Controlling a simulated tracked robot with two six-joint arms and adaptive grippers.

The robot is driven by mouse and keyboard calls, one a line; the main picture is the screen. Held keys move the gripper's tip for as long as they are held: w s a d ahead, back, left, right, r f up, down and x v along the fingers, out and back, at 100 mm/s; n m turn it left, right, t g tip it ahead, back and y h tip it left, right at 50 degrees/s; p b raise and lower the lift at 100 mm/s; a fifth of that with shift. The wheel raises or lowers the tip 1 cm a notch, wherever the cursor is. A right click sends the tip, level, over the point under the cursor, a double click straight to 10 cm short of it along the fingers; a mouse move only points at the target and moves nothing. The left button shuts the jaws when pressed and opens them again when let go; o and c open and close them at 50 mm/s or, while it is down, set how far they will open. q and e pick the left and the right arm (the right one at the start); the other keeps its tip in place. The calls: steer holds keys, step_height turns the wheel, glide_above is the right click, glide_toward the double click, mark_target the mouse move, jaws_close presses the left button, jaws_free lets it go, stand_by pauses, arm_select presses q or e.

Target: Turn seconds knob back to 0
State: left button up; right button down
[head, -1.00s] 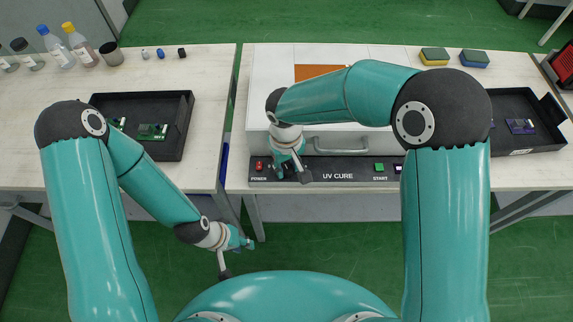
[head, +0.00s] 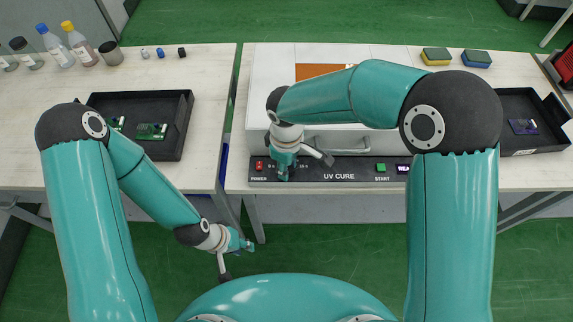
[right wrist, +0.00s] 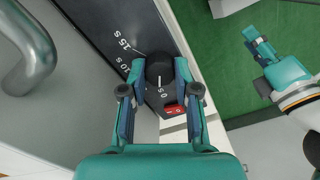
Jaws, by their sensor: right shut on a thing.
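The dark round seconds knob (right wrist: 160,68) is on the UV CURE panel (head: 345,177). It sits between the fingertips of my right gripper (right wrist: 160,71) in the right wrist view. Those fingers are shut on it from both sides. A white pointer line on the knob points towards the "0 s" mark (right wrist: 162,94). The "15 s" mark (right wrist: 122,41) is on the far side. In the head view my right gripper (head: 284,172) covers the knob. My left gripper (head: 244,245) hangs low in front of the benches, away from the panel; its jaws are too small to read.
A red power switch (right wrist: 173,111) is close beside the knob. The green start button (head: 381,168) and a lit display (head: 403,168) are further right. The UV box handle (head: 342,142) is just behind the panel. Black trays with boards stand on both sides.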

steer(key=shift+w+r, duration=0.1)
stand_by(0.4)
steer(key=c, duration=0.8)
jaws_free()
steer(key=shift+c, duration=0.2)
step_height(320, 180, up, 12)
